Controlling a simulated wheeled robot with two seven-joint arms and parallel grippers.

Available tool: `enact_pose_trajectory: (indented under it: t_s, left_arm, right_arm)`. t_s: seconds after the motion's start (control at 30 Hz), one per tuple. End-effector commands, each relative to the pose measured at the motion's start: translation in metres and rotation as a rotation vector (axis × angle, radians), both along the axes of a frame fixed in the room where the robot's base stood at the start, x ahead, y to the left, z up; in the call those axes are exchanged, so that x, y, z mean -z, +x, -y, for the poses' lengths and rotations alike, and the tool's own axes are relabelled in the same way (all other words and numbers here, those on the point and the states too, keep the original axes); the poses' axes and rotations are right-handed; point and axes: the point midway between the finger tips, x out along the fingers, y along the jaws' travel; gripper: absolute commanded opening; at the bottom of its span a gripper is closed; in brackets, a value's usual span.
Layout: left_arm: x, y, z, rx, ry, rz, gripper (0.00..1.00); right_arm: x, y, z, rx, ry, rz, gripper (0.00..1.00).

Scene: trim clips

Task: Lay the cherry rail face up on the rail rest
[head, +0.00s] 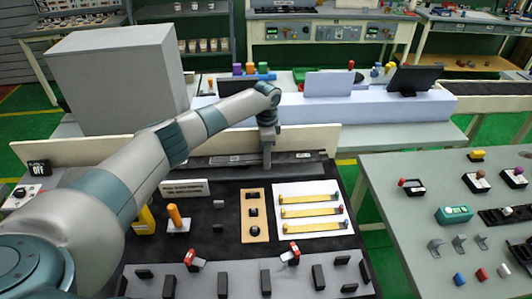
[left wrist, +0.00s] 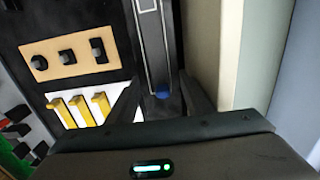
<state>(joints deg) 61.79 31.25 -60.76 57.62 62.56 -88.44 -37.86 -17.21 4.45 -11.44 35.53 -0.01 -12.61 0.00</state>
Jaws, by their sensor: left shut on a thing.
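Three yellow rails lie side by side on a white sheet (head: 282,232); the far one (head: 305,197), the middle one (head: 308,211) and the near one (head: 310,225) have small coloured ends, the middle one's reddish. They also show in the left wrist view (left wrist: 80,110). My left gripper (head: 267,166) points down behind the sheet, over a long dark grey bar (head: 225,161) at the mat's back edge. In the left wrist view its fingers (left wrist: 162,103) flank a small blue piece (left wrist: 161,94); what it belongs to is mostly hidden. I cannot tell which thing is the rail rest.
A tan board (head: 255,233) with three black blocks lies left of the sheet. A small sign (head: 184,188) and an orange-handled piece (head: 174,215) stand farther left. Red-topped clamps (head: 190,257) and black blocks line the front. A cream ledge (head: 312,139) runs behind my gripper.

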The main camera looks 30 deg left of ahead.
Motion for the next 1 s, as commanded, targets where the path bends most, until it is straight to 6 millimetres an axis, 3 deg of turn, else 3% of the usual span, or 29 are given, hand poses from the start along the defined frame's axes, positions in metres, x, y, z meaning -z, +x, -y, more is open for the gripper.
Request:
enact_pose_trajectory:
  t_s: [0.47,0.5,0.57,1.0]
  left_arm:
    - [0.0056,0.0003,0.0,0.0,0.001,0.001,0.11]
    - [0.0056,0.0003,0.0,0.0,0.001,0.001,0.51]
    - [0.0056,0.0003,-0.0001,0.0,0.001,0.001,0.66]
    - [0.0035,0.0023,-0.0017,-0.002,0.001,0.008,0.68]
  right_arm:
    - [0.0026,0.0001,0.003,-0.001,-0.003,0.0,0.31]
    - [0.0026,0.0002,0.0034,-0.002,-0.003,0.0,0.31]
    - [0.0026,0.0003,0.0036,-0.002,-0.003,0.001,0.31]
    - [0.0026,0.0001,0.0036,-0.002,-0.003,0.0,0.31]
